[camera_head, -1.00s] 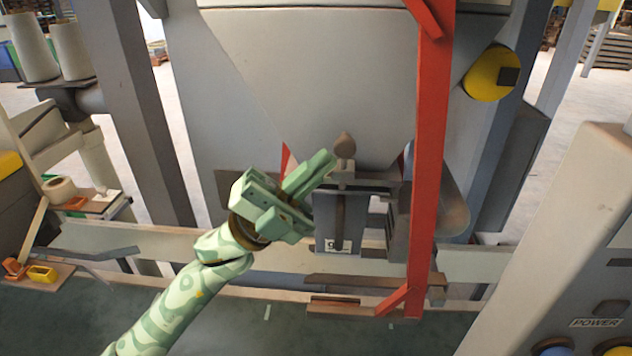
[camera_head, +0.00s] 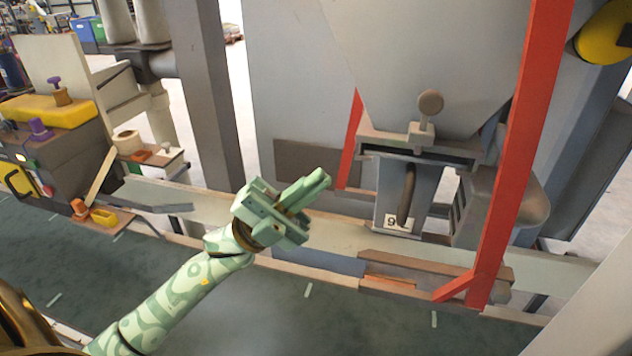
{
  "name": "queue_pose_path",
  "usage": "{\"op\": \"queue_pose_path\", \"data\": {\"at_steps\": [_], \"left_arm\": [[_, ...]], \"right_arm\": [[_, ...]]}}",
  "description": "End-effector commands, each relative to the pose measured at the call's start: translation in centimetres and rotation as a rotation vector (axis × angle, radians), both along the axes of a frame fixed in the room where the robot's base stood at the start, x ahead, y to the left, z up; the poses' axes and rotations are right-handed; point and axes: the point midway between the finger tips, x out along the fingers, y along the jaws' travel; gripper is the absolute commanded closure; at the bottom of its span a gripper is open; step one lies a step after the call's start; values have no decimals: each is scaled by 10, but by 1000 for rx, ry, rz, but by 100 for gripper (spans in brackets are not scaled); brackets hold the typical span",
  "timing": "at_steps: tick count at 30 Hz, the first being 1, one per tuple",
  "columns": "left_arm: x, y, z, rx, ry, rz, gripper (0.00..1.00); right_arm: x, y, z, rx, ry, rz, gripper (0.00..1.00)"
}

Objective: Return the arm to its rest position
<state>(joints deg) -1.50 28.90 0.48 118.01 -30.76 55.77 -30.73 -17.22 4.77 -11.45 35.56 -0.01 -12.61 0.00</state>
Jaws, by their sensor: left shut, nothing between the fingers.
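My left gripper (camera_head: 318,190) is at the end of the pale green patterned arm, which comes in from the lower left. Its fingers are together with nothing between them, and they point up and to the right. It is in front of the conveyor rail, left of the filler's spout box (camera_head: 405,195) and apart from it in the picture. My right gripper does not show.
A red upright post (camera_head: 525,150) stands right of the spout. A grey post (camera_head: 208,90) stands at the left. At the far left are a machine with a yellow top (camera_head: 50,110) and a small shelf with a yellow tray (camera_head: 103,217). The dark green floor (camera_head: 250,320) in front is clear.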

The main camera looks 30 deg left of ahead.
Motion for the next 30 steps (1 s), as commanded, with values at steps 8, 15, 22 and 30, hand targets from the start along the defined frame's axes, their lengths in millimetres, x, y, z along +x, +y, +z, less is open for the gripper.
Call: {"op": "queue_pose_path", "data": {"at_steps": [8,15,22,30], "left_arm": [[0,0,0,0,0,0,100],[35,15,-24,-27,176,75,100],[113,83,-187,-156,745,341,100],[68,130,-425,-283,1394,620,100]], "right_arm": [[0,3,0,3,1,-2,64],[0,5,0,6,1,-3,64],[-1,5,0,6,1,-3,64],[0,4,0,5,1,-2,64]]}}
